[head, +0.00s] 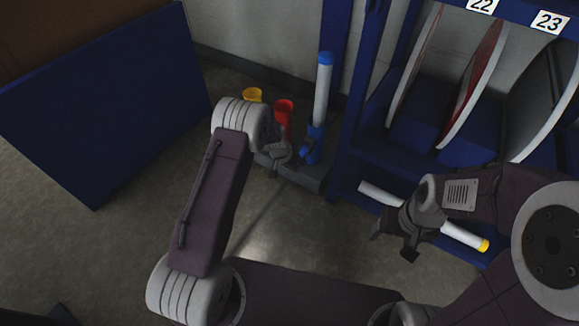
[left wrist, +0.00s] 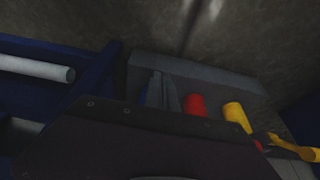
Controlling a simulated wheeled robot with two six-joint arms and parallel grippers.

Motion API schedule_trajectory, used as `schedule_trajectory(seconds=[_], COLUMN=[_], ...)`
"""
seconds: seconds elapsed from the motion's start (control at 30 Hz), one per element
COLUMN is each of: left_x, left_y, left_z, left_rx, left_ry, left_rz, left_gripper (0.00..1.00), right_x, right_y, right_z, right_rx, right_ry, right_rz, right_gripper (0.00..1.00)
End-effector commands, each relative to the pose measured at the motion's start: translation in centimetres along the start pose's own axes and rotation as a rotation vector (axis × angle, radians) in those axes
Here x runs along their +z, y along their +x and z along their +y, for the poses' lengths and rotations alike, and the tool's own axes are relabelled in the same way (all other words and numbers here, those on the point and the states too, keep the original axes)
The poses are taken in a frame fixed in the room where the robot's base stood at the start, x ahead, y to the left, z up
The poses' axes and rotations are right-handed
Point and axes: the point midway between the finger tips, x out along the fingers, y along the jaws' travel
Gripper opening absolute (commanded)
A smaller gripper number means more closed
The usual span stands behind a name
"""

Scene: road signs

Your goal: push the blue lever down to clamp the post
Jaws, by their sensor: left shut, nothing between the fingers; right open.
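A white post with a blue cap (head: 322,85) stands upright in a blue clamp socket (head: 315,142) on a grey base. The blue lever (head: 307,151) shows low at the left side of this socket. My left gripper (head: 275,162) is shut and empty, just left of the lever and in front of the red socket. Whether it touches the lever cannot be told. In the left wrist view, a dark part of my arm hides most of the clamp area. My right gripper (head: 393,245) is open and empty, in front of the rack.
A red socket (head: 284,107) and a yellow socket (head: 252,95) stand on the same base (head: 314,182), left of the post. The blue rack (head: 345,130) with round signs is at right. A yellow-ended white post (head: 465,237) lies low there. A blue panel (head: 105,105) stands left.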

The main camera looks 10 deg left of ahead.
Motion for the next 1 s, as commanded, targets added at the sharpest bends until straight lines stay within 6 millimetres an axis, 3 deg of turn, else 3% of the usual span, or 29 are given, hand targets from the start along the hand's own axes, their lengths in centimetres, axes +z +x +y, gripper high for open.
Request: schedule_trajectory(seconds=[0.1,0.4,1.0], left_x=[0.5,1.0,0.9], left_y=[1.7,4.1,4.3], left_z=[0.0,0.0,0.0], left_rx=[0.0,0.0,0.0], left_ry=[0.0,0.0,0.0], left_rz=[-0.001,0.0,0.0], left_gripper=[0.0,0.0,0.0], right_x=[0.1,0.3,0.3], right_y=[1.3,2.7,2.7], right_z=[0.0,0.1,0.1], right_rx=[0.0,0.0,0.0], right_ry=[0.0,0.0,0.0], right_rz=[0.0,0.0,0.0], right_gripper=[0.68,0.68,0.68])
